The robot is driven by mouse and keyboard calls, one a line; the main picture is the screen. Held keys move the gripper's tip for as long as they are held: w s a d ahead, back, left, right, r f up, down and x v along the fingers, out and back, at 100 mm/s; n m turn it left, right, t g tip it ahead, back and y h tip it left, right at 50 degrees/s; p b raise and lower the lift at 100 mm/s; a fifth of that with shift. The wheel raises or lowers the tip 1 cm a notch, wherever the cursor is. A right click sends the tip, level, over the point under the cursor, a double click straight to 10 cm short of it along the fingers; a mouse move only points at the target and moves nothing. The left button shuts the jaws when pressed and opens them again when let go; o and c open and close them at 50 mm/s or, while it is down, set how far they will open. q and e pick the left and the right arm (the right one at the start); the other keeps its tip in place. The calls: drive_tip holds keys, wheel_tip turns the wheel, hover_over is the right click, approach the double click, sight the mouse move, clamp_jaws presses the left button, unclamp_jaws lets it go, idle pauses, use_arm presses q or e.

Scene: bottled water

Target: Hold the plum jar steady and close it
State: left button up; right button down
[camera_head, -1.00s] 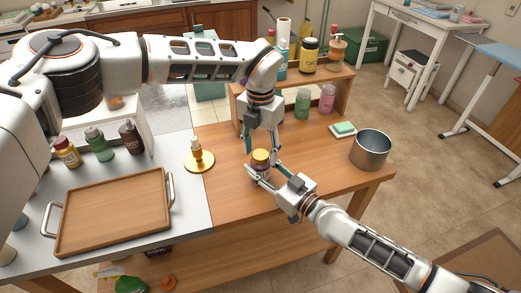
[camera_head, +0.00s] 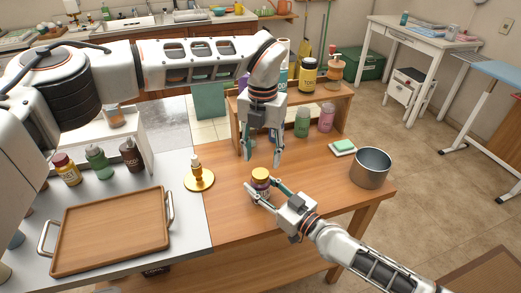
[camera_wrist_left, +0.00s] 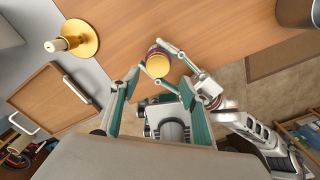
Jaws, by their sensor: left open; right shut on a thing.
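The plum jar (camera_head: 262,189) stands upright on the wooden table with its gold lid (camera_head: 261,174) on top. Whether the lid is fully tight cannot be told. My right gripper (camera_head: 261,194) is shut around the jar's body, low at the table. My left gripper (camera_head: 263,157) is open and empty, raised above and behind the jar, apart from the lid. The left wrist view also shows the jar's gold lid (camera_wrist_left: 158,65) in front of the left gripper's open fingers, with the right gripper's fingers on both sides of the jar.
A metal pot (camera_head: 370,168) and a green sponge on a dish (camera_head: 343,147) are to the right. A wooden tray (camera_head: 112,230) lies front left. A shelf with bottles (camera_head: 302,121) stands behind.

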sight(260, 173)
use_arm(q)
drive_tip(key=r+n, duration=0.2)
drive_tip(key=n, duration=0.1)
drive_tip(key=shift+w+a, duration=0.15)
drive_tip(key=shift+a, duration=0.05)
drive_tip(key=shift+f, duration=4)
drive_tip(key=c, duration=1.1)
drive_tip(key=shift+c, duration=0.2)
